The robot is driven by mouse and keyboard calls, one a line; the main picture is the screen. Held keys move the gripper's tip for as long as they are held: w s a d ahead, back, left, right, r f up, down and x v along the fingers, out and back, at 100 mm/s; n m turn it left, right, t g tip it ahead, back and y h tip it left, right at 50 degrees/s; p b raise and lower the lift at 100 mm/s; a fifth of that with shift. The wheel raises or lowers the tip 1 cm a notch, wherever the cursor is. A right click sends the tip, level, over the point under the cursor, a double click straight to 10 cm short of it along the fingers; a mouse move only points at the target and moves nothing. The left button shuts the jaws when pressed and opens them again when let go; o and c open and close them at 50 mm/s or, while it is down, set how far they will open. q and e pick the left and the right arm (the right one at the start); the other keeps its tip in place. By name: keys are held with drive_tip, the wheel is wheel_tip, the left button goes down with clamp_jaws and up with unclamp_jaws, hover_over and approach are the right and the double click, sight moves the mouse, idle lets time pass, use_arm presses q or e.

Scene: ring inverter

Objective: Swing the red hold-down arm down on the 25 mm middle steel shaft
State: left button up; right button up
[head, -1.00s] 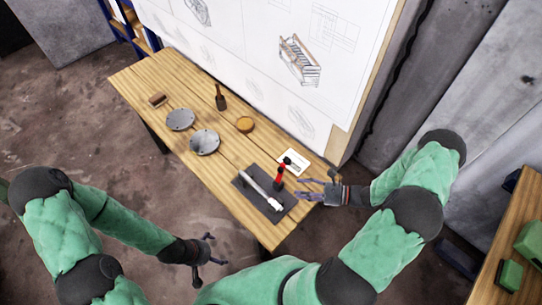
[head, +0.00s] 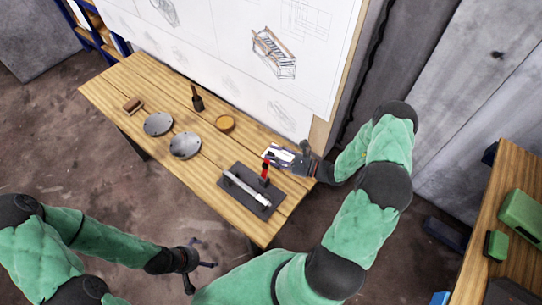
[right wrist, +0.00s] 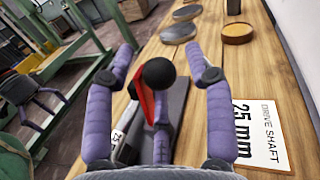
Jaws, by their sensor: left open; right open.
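The red hold-down arm (head: 265,172) stands raised beside the steel shaft (head: 245,189), which lies on a dark base plate (head: 223,205). In the right wrist view the red arm (right wrist: 145,98) has a black ball knob (right wrist: 159,73) and leans slightly. My right gripper (head: 275,155) is open at the top of the red arm. In the right wrist view the knob shows between the spread fingers of my right gripper (right wrist: 168,72); I cannot tell whether they touch it. My left gripper (head: 197,256) is open and empty, off the table's front edge.
A white card (right wrist: 262,130) reading "DRIVE SHAFT 25 mm" lies beside the base. Two grey discs (head: 158,123) (head: 185,145), an orange round dish (head: 225,123), a dark-handled tool (head: 197,102) and a brown block (head: 133,105) lie further left. A board stands behind the table.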

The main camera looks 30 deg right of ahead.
drive_tip(key=shift+w+a, duration=0.35)
clamp_jaws()
